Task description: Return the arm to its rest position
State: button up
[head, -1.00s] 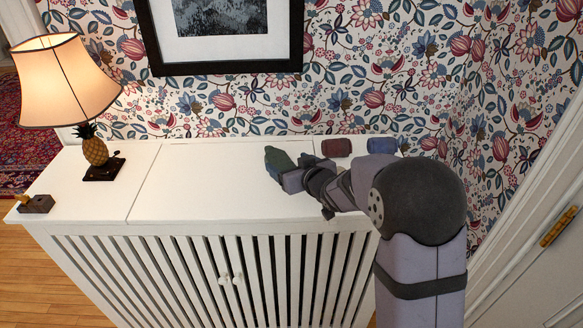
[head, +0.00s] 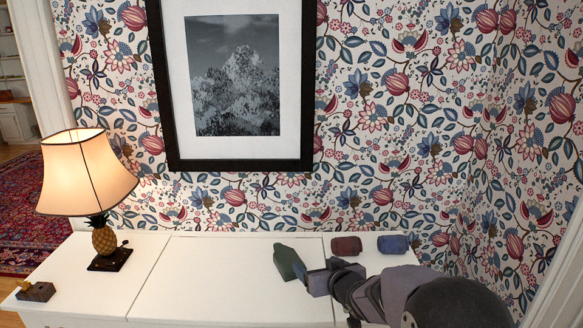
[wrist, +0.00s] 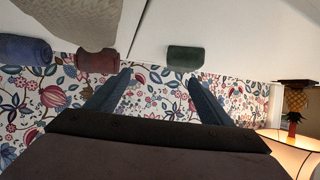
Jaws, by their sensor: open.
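My gripper (wrist: 160,76) is open, with its two fingers apart and nothing between them in the wrist view. It also shows in the head view (head: 318,281), low over the right part of the white cabinet top. A dark green roll-like thing (head: 289,262) stands just left of my fingers in the head view. In the wrist view the green thing (wrist: 185,58) lies beyond the fingertips; I cannot tell whether a finger touches it. My arm reaches in from the lower right and hides part of the cabinet top.
A red roll (head: 346,246) and a blue roll (head: 393,244) lie near the wall. A lit lamp (head: 88,185) and a small dark block (head: 36,291) stand at left. A greyish textured thing (wrist: 75,22) shows in the wrist view. The cabinet top's middle (head: 220,275) is clear.

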jog(key=s+d+m+h+p, duration=0.1)
jog(key=d+m, duration=0.1)
jog(key=d, duration=0.2)
jog(key=s+d+m+g+h+p, duration=0.1)
jog(key=s+d+m+h, duration=0.1)
jog(key=d, duration=0.3)
jog(key=s+d+r+m+g+h+p, duration=0.1)
jog(key=s+d+m, duration=0.1)
jog(key=d, duration=0.3)
jog(key=shift+s+d+r, duration=0.1)
jog(key=shift+s, duration=0.15)
jog(key=s+d+m+g+h+p, duration=0.1)
jog(key=s+d+m+g+h, duration=0.15)
jog(key=s+d, duration=0.35)
jog(key=s+a+f+n+g+y+b, duration=0.1)
jog(key=s+a+f+n+g, duration=0.1)
jog(key=s, duration=0.6)
jog(key=s+a+f+n+g+y+b, duration=0.1)
jog(key=s+a+f+g, duration=0.2)
jog(key=s+a+f, duration=0.2)
jog(key=s+a+f+n+g+y+b, duration=0.1)
jog(key=s+a, duration=0.4)
jog(key=s, duration=0.6)
notch_tip(320, 180, down, 3)
jog(key=shift+a+r+n+g, duration=0.2)
jog(key=shift+a+n+g, duration=0.1)
jog(key=shift+n+g, duration=0.6)
